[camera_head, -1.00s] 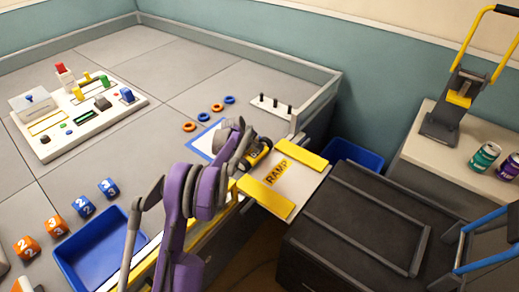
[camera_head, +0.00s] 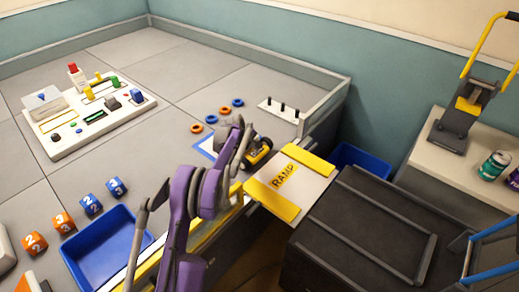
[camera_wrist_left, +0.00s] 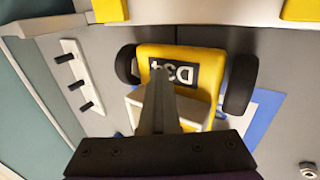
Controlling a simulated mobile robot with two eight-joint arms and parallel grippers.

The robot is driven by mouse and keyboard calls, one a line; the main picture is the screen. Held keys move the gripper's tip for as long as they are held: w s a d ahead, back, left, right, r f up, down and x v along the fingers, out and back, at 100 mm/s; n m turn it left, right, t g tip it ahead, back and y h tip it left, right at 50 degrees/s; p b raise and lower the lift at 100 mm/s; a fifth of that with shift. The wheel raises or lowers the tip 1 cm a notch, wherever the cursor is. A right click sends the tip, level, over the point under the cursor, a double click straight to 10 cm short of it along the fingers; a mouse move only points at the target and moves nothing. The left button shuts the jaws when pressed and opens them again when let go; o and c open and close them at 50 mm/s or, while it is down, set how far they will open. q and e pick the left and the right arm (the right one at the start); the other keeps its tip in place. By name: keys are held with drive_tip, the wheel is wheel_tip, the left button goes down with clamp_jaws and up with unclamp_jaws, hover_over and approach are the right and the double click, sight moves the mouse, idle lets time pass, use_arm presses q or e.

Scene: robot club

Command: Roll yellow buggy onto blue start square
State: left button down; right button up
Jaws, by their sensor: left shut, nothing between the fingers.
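The yellow buggy (camera_head: 260,152) stands on the grey floor panel just past the upper end of the ramp. In the left wrist view, its yellow body (camera_wrist_left: 230,72) bears a black label, with dark wheels on both sides. The blue start square (camera_head: 203,145) is an outline on the panel, partly hidden by my arm; a blue edge also shows beside the buggy in the left wrist view (camera_wrist_left: 265,108). How far the buggy overlaps it is unclear. My left gripper (camera_wrist_left: 161,75) is shut and empty, its fingers over or against the buggy. My right gripper is out of view.
The ramp (camera_head: 300,190), with yellow side strips, leads up to the panel edge. A white peg block (camera_head: 278,110) and several rings lie behind the square. A blue tray (camera_head: 105,250) and numbered cubes are at the left front. A dark box (camera_head: 360,240) stands beside the ramp.

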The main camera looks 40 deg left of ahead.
sight(250, 148)
use_arm(q)
drive_tip(key=shift+w+a+f, duration=0.1)
drive_tip(key=shift+a+f, duration=0.05)
drive_tip(key=shift+a, duration=0.65)
drive_tip(key=shift+a+f, duration=0.15)
drive_tip(key=shift+a, duration=0.65)
drive_tip(key=shift+a, duration=0.1)
drive_tip(key=shift+w+a+f, duration=0.1)
drive_tip(key=shift+a, duration=1.85)
drive_tip(key=shift+w+d+r+p, duration=0.15)
drive_tip(key=shift+d+r+p, duration=0.3)
drive_tip(key=shift+r, duration=0.2)
drive_tip(key=shift+d+r, duration=0.2)
drive_tip(key=shift+r, duration=0.15)
wheel_tip(250, 148, up, 9)
drive_tip(key=p, duration=0.5)
drive_tip(key=shift+r, duration=0.1)
